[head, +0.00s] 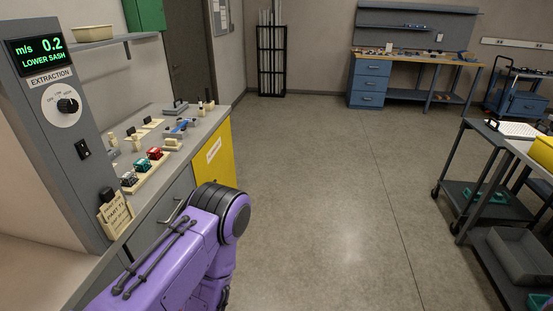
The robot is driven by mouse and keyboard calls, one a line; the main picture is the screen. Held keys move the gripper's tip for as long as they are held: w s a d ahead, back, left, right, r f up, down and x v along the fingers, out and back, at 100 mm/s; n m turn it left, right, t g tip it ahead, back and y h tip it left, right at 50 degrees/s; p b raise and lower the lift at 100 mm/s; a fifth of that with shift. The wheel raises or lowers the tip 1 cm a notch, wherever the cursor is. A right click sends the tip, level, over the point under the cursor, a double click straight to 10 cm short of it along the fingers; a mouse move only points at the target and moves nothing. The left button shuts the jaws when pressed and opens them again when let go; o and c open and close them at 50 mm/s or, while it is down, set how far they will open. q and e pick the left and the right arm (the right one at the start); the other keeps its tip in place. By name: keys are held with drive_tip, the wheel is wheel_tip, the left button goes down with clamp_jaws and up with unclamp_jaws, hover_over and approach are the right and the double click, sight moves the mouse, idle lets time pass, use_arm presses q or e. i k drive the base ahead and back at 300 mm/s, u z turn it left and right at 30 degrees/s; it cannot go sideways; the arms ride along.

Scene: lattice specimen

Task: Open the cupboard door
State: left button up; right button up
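Under the grey bench on the left is a cupboard front. It has a grey door (174,190) with a curved metal handle (171,212), and a yellow door (222,152) with a white label to its right. Both look shut; I cannot tell which one the task means. My purple arm rises from the bottom edge in front of the cupboard and hides its lower part. The hand of this arm is hidden or out of frame. Neither of my grippers shows.
A grey extraction panel (52,130) stands at the left. Small blocks and switches lie on the bench top (207,122). A dark trolley (480,205) stands at the right. A workbench with blue drawers (369,82) is at the back. The middle floor (330,180) is clear.

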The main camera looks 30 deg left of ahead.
sight(215, 160)
drive_tip(key=z, duration=0.05)
drive_tip(key=i, duration=1.45)
drive_tip(key=u, duration=0.7)
drive_tip(key=i, duration=0.95)
drive_tip(key=u, duration=1.4)
drive_tip(key=i, duration=0.45)
drive_tip(key=u, duration=0.3)
